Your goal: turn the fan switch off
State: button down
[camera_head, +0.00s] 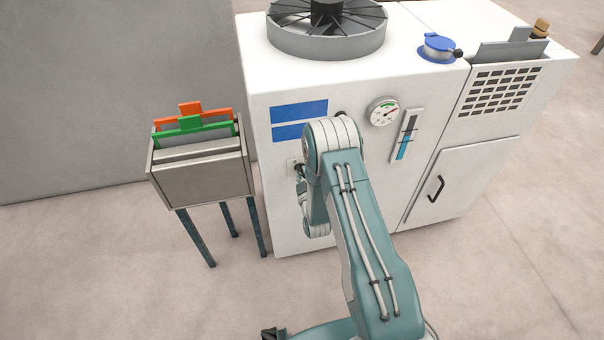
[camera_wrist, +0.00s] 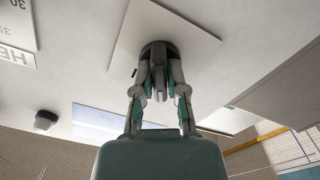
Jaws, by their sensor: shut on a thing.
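The fan switch (camera_wrist: 158,48) is a dark round knob with a bar-like grip, mounted on a square white plate (camera_wrist: 205,42) on the white cabinet. In the wrist view my gripper (camera_wrist: 158,82) is shut on the knob's grip, one finger on each side. In the head view a small part of the plate (camera_head: 292,164) shows at the left of the cabinet front, below the blue labels. My arm hides most of the switch and gripper there. The fan (camera_head: 326,28) sits on top of the cabinet, a dark-bladed rotor in a grey ring. I cannot tell whether it spins.
A round gauge (camera_head: 384,111) and a blue level indicator (camera_head: 406,136) are on the cabinet front, right of my arm. A metal stand (camera_head: 203,180) with orange and green folders is close on the left. A blue cap (camera_head: 438,46) is on top. The floor in front is clear.

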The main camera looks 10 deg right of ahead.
jog(key=shift+a, duration=0.1)
dwell(0.3)
jog(key=c, duration=0.7)
grip_release()
jog(key=shift+a, duration=0.1)
jog(key=s, duration=1.2)
jog(key=shift+w+f, duration=0.1)
